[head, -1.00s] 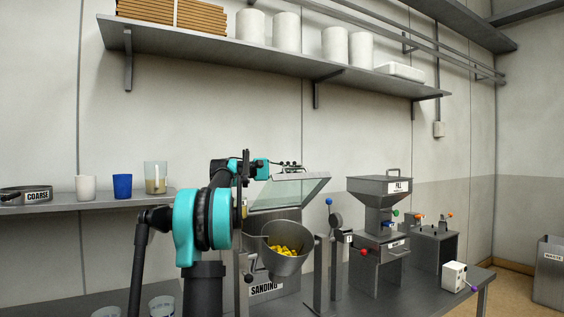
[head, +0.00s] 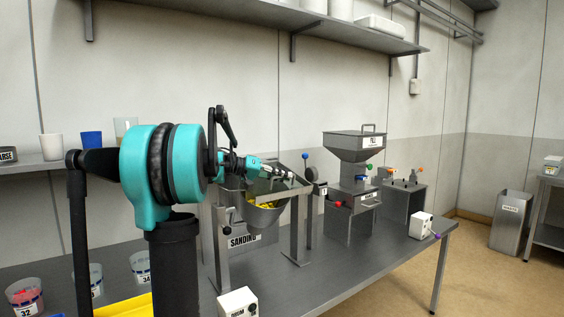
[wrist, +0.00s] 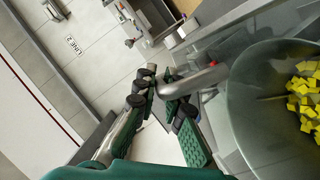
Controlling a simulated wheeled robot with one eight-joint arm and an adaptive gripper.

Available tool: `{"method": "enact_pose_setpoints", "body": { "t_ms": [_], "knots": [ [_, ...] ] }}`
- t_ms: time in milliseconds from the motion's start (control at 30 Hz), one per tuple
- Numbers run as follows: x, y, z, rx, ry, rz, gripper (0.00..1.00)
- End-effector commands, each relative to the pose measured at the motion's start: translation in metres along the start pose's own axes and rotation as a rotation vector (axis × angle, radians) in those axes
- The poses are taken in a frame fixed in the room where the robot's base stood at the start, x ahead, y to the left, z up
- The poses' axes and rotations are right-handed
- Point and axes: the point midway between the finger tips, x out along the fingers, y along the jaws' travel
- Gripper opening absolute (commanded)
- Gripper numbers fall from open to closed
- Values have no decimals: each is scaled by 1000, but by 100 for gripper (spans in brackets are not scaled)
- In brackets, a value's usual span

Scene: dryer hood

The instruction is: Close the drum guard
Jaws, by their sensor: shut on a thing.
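The sanding drum (head: 266,219) is a grey tilted bowl holding yellow pieces, mounted above the bench. The drum guard (head: 262,187), a clear pane in a grey frame, lies low over the drum's mouth, partly hidden by my arm. My gripper (head: 287,174) is at the guard's front edge. In the wrist view my gripper (wrist: 162,84) is shut on the guard's grey bar handle (wrist: 203,77). The drum (wrist: 245,108) with its yellow pieces shows at the right there. Whether the guard rests fully on its stop cannot be seen.
Posts (head: 299,228) flank the drum. A hopper machine (head: 352,185) with coloured knobs stands to its right. A white box (head: 238,302) sits at the bench's front, and several cups and a yellow tray (head: 128,306) are at left. The right bench top is mostly clear.

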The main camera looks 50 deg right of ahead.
Motion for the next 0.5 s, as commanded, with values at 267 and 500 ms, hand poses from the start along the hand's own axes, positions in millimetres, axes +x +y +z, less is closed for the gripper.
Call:
{"method": "enact_pose_setpoints", "body": {
  "t_ms": [267,500],
  "knots": [
    [9,-28,22,141,0,-60,0],
    [12,-39,29,194,1,-82,0]
  ]
}}
